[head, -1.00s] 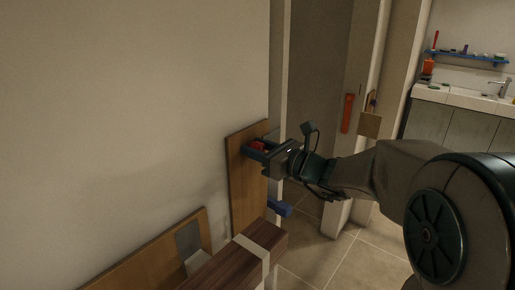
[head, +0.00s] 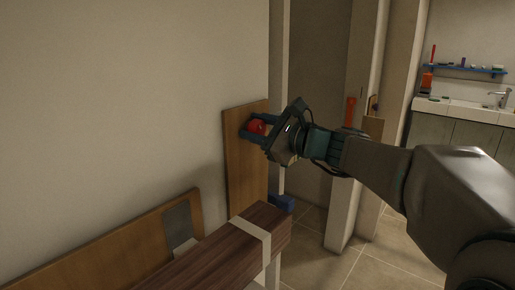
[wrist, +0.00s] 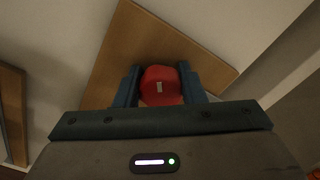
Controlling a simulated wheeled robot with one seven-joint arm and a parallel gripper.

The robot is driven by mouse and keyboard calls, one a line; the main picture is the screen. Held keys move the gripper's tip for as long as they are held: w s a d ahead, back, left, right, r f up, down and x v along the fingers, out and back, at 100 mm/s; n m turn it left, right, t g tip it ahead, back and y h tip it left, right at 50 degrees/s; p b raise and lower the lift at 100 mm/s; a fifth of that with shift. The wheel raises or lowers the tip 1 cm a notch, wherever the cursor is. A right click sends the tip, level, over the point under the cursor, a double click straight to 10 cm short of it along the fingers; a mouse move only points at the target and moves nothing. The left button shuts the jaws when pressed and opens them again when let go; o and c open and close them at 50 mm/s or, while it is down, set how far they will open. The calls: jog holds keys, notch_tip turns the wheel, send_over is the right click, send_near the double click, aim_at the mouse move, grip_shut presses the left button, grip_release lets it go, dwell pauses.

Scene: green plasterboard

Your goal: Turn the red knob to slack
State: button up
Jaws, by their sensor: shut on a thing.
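The red knob (head: 257,127) sits on an upright wooden board (head: 245,180) against the wall. My gripper (head: 258,130) reaches it from the right, with one finger above and one below the knob in the head view. In the wrist view the red knob (wrist: 160,85) lies between the two blue fingers of my gripper (wrist: 160,88), which touch its sides. A small pale mark shows on the knob's face. The wooden board (wrist: 150,40) looks tilted behind it. I see no lettering for slack.
A dark wooden beam with a pale band (head: 250,232) stands below the board. A blue piece (head: 283,203) sticks out near the board's lower right. A second board with a grey plate (head: 180,225) leans at lower left. A doorway and tiled floor lie to the right.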

jog(key=n+b, duration=0.3)
jog(key=b, duration=0.1)
jog(key=shift+s+a+f+n+b, duration=0.1)
jog(key=shift+f+n+b, duration=0.05)
jog(key=shift+n+b, duration=0.75)
jog(key=shift+b, duration=0.1)
jog(key=shift+r, duration=0.25)
jog(key=o, duration=0.7)
jog(key=shift+a, duration=0.1)
jog(key=o, duration=0.3)
jog(key=shift+a, duration=0.1)
jog(key=shift+f, duration=0.1)
jog(key=shift+d, duration=0.3)
jog(key=v, duration=1.3)
jog(key=shift+s+d, duration=0.15)
